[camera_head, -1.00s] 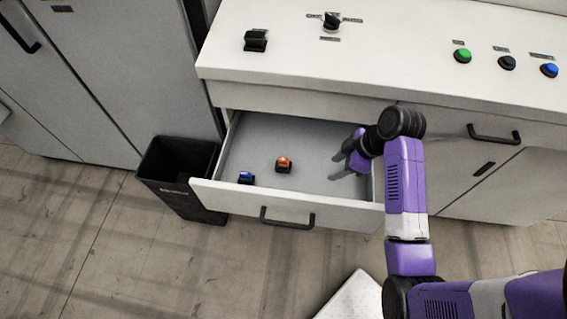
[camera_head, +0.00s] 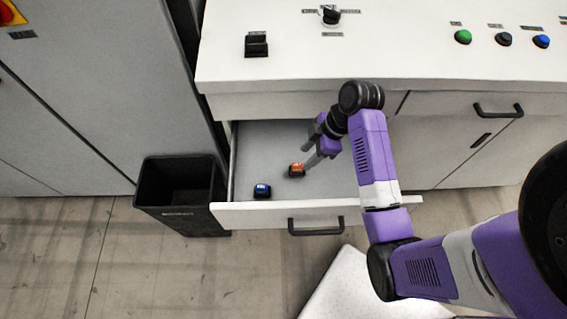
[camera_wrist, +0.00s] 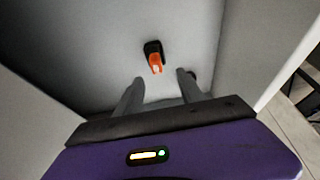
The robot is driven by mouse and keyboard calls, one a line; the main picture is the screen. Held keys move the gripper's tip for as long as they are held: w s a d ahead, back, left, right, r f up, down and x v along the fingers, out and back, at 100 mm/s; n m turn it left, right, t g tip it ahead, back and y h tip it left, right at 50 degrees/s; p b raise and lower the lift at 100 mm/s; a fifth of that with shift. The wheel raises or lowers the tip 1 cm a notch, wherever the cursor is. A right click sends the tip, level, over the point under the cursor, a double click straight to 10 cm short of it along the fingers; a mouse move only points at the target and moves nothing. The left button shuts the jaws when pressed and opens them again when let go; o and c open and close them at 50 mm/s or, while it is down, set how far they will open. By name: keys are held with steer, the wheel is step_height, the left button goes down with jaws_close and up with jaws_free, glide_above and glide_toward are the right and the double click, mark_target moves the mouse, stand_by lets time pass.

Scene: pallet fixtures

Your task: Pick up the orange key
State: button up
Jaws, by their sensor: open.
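The orange key (camera_head: 296,170), with a black base, lies on the floor of the open drawer (camera_head: 275,216). In the wrist view the orange key (camera_wrist: 155,60) is just ahead of my fingertips, roughly between their lines, not gripped. My gripper (camera_head: 312,155) reaches down into the drawer at the key's right. In the wrist view my gripper (camera_wrist: 160,78) has its two fingers apart and nothing between them. A blue key (camera_head: 262,190) lies in the drawer, left of and nearer the front than the orange one.
The drawer walls and front panel surround the keys. The white counter (camera_head: 400,50) overhangs the drawer's back, with green (camera_head: 462,37), black (camera_head: 503,39) and blue (camera_head: 541,41) buttons on it. A black bin (camera_head: 180,192) stands left of the drawer.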

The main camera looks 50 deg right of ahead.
mark_target(296, 165)
steer(key=x, duration=0.5)
steer(key=p+x, duration=0.1)
steer(key=x, duration=0.1)
steer(key=shift+w+d+f, duration=0.1)
steer(key=shift+w+f, duration=0.2)
steer(key=shift+w, duration=0.25)
steer(key=shift+c, duration=0.3)
jaws_close()
